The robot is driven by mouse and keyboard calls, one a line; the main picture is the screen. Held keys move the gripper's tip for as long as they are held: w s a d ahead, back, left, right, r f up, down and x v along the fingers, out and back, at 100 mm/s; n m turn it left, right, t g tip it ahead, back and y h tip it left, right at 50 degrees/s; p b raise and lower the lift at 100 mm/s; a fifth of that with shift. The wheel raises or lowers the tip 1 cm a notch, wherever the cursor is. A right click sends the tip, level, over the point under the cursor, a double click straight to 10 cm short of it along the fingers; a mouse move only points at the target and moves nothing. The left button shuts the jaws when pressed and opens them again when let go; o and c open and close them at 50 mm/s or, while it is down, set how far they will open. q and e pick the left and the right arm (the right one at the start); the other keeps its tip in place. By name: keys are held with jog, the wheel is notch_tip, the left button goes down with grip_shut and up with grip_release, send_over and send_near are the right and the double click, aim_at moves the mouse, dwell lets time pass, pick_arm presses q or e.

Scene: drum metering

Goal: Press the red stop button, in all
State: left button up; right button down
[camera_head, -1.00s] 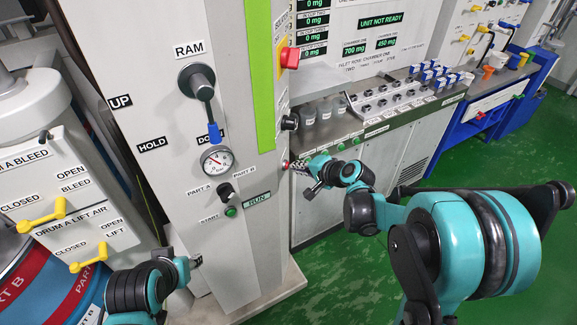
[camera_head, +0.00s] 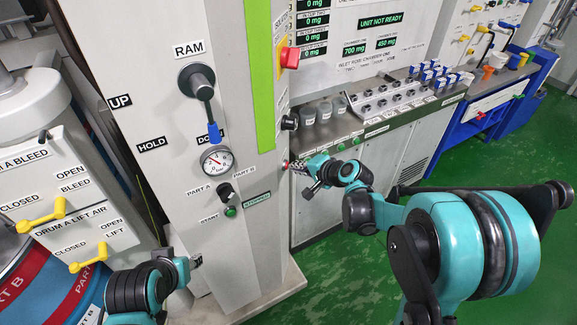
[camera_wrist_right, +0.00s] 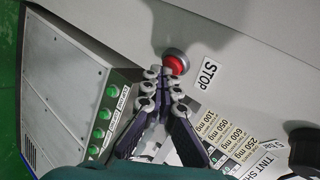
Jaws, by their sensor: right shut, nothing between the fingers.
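The red stop button (camera_wrist_right: 175,63) sits in a grey ring on the cabinet's side, beside a STOP label (camera_wrist_right: 208,72) in the right wrist view. In the head view the button (camera_head: 285,165) is a small red spot at the cabinet's right edge. My right gripper (camera_wrist_right: 166,78) is shut and empty, its tips at the button's lower edge and seemingly touching it; it shows side-on in the head view (camera_head: 295,167). A small display (camera_head: 257,197) on the cabinet front reads STOPPED. My left gripper (camera_head: 193,261) is low at the cabinet's left edge, its jaws unclear.
A larger red knob on yellow (camera_head: 289,58) is higher on the same cabinet side. A green start button (camera_head: 231,211) and a selector (camera_head: 225,192) are on its front. Green floor lies open at right.

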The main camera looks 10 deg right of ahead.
jog(key=shift+s+d, duration=0.3)
jog(key=shift+d, duration=0.3)
jog(key=d, duration=0.1)
jog(key=s+d, duration=0.1)
jog(key=d, duration=0.1)
jog(key=s+d, duration=0.1)
jog(key=shift+d, duration=0.3)
jog(key=shift+s, duration=0.15)
dwell(0.6)
jog(key=s+r+n+g+h, duration=0.1)
jog(key=s+n+h, duration=0.2)
jog(key=s, duration=0.9)
jog(key=s+a+r+n+g+h, duration=0.1)
jog(key=s+n+h, duration=0.2)
jog(key=s+n, duration=0.4)
jog(key=s, duration=0.5)
jog(key=shift+s+a+g, duration=0.15)
jog(key=shift+a+g, duration=0.1)
jog(key=shift+g, duration=0.15)
